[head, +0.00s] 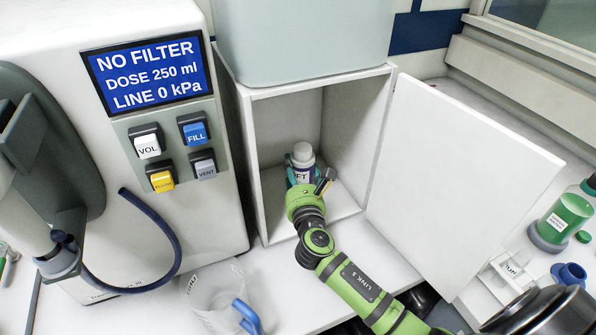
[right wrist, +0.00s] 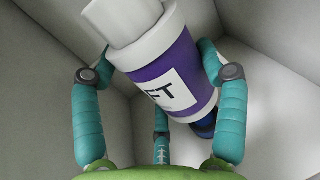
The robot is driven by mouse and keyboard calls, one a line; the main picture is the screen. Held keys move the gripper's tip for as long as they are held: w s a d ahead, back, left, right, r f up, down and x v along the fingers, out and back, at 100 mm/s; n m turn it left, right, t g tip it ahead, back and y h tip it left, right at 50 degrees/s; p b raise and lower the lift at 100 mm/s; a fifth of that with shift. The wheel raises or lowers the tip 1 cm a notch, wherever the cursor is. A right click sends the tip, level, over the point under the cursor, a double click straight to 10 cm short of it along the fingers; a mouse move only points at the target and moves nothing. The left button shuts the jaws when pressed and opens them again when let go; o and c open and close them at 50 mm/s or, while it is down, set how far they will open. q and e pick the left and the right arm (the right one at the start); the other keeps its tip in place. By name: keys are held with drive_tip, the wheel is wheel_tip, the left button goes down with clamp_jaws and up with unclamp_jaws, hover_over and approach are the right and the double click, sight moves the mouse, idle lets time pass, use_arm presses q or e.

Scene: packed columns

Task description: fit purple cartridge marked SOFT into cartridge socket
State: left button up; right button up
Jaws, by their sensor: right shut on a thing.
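The purple cartridge (head: 302,156) has a white cap and a white label, on which only "FT" shows in the right wrist view (right wrist: 180,72). It is inside the open white cabinet (head: 262,172). My right gripper (right wrist: 158,78) reaches into the cabinet, its teal fingers shut around the cartridge. In the head view the gripper (head: 303,176) and wrist hide the cartridge's lower part. I cannot tell whether the cartridge touches the cabinet floor. The machine (head: 130,25) at left has a screen (head: 150,72) reading "NO FILTER". I cannot clearly make out the cartridge socket. My left gripper is not in view.
The cabinet door (head: 455,165) stands open to the right. A clear jug (head: 210,290) with a blue handle stands in front of the machine. A dark blue hose (head: 178,240) curves at the machine's foot. A green bottle (head: 565,218) stands at far right.

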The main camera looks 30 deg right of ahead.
drive_tip(key=shift+f+b, duration=1.3)
drive_tip(key=shift+f, duration=0.45)
drive_tip(key=o, duration=1.4)
drive_tip(key=shift+s, duration=0.15)
drive_tip(key=v, duration=1.1)
drive_tip(key=shift+s+a, duration=0.1)
drive_tip(key=shift+s, duration=0.3)
